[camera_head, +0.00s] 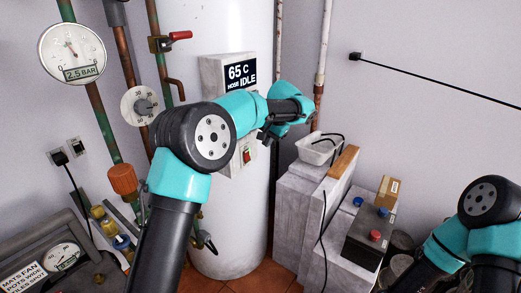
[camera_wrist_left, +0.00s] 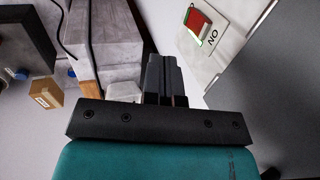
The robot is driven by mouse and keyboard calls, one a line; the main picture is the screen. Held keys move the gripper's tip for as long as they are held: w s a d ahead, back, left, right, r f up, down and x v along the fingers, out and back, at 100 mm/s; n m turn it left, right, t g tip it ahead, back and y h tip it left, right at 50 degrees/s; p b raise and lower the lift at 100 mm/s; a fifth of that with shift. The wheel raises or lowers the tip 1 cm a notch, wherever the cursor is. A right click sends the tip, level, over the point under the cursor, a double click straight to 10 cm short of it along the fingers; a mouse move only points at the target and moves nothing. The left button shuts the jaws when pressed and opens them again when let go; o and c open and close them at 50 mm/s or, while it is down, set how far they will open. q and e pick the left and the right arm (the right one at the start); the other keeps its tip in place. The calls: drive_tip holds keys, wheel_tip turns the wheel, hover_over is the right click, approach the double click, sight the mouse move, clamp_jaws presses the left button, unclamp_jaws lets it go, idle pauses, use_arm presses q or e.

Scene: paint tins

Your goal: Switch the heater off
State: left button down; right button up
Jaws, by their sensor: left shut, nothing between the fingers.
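The heater is a tall white cylinder (camera_head: 234,250) with a grey panel and a display (camera_head: 241,75) reading "65 C" and "IDLE". Its red rocker switch (camera_head: 247,156) sits on a pale plate below the display, partly behind my left arm. In the left wrist view the red switch (camera_wrist_left: 198,24) is at the upper right, beside the lettering "ON". My left gripper (camera_head: 266,137) is shut and empty, just right of the switch in the head view. Its fingers (camera_wrist_left: 164,75) appear apart from the switch. My right gripper is out of view; only my right arm shows at lower right.
A pressure gauge (camera_head: 72,53) and a round dial (camera_head: 140,105) are at the left, among pipes. A red-handled valve (camera_head: 170,40) is above. Grey blocks (camera_head: 296,215) with a white basket (camera_head: 318,150) stand right of the heater, near a battery-like box (camera_head: 366,238) and a small carton (camera_head: 388,191).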

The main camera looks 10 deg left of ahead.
sight(247, 156)
use_arm(q)
drive_tip(key=w+a+f, duration=0.1)
drive_tip(key=a+f, duration=0.1)
drive_tip(key=f, duration=0.1)
drive_tip(key=w+a+f, duration=0.1)
drive_tip(key=a+f, duration=0.1)
drive_tip(key=f, duration=0.1)
drive_tip(key=a+f, duration=0.2)
drive_tip(key=f, duration=0.1)
drive_tip(key=shift+w+a+f, duration=0.25)
drive_tip(key=shift+w+f, duration=0.1)
drive_tip(key=shift+w, duration=0.05)
drive_tip(key=shift+d, duration=0.1)
